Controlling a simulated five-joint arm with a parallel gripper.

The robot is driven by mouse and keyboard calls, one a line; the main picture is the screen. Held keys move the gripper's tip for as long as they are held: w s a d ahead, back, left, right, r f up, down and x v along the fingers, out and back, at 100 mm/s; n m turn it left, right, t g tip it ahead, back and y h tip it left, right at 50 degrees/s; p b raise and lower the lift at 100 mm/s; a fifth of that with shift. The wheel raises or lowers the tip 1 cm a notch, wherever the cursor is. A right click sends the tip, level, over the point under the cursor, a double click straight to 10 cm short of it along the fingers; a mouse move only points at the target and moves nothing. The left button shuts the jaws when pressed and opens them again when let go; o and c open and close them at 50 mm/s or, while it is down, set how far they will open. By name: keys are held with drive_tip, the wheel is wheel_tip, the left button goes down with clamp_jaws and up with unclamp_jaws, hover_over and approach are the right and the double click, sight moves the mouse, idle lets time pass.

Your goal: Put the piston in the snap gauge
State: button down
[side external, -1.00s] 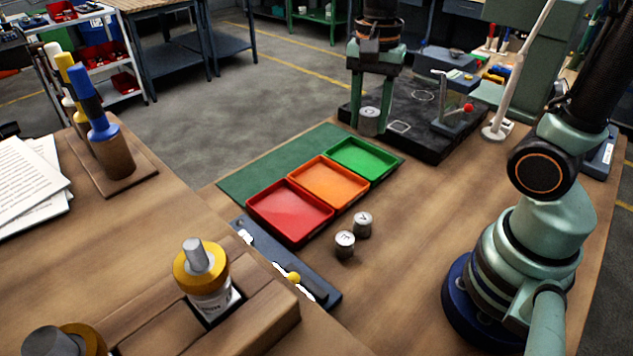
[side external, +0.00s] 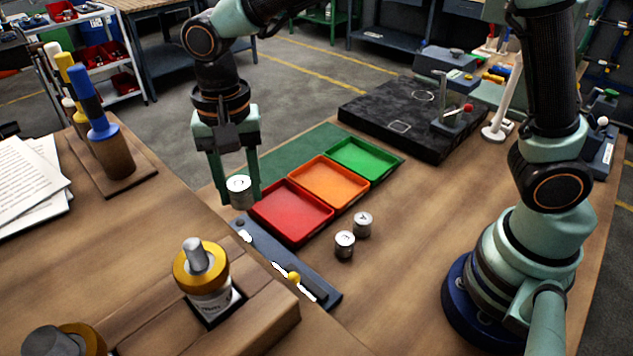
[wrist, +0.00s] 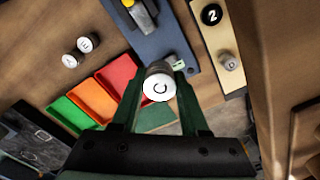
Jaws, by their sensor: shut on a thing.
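My gripper (side external: 232,192) is shut on a grey metal piston (side external: 239,188) with a light top marked C. It holds the piston above the bench, left of the red tray and near the far end of the long blue-grey fixture (side external: 318,288). In the wrist view the piston (wrist: 159,88) sits between the green fingers and in front of the fixture (wrist: 160,42), which carries a yellow part and a slotted end. I cannot tell surely whether this fixture is the snap gauge. Two similar pistons stand on the bench, a nearer one (side external: 344,243) and a farther one (side external: 363,224).
Red (side external: 290,238), orange (side external: 340,205) and green (side external: 377,176) trays lie on a green mat. A black plate (side external: 375,103) with a red-knobbed stand (side external: 450,122) is behind. A cream strip (wrist: 217,40) shows in the wrist view. A wooden surface (side external: 150,235) stands in front.

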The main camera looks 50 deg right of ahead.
wheel_tip(320, 180, down, 15)
drive_tip(key=shift+r, duration=0.1)
idle(0.3)
drive_tip(key=shift+f, duration=0.25)
drive_tip(key=shift+c, duration=2.1)
unclamp_jaws()
drive_tip(key=shift+r, duration=0.1)
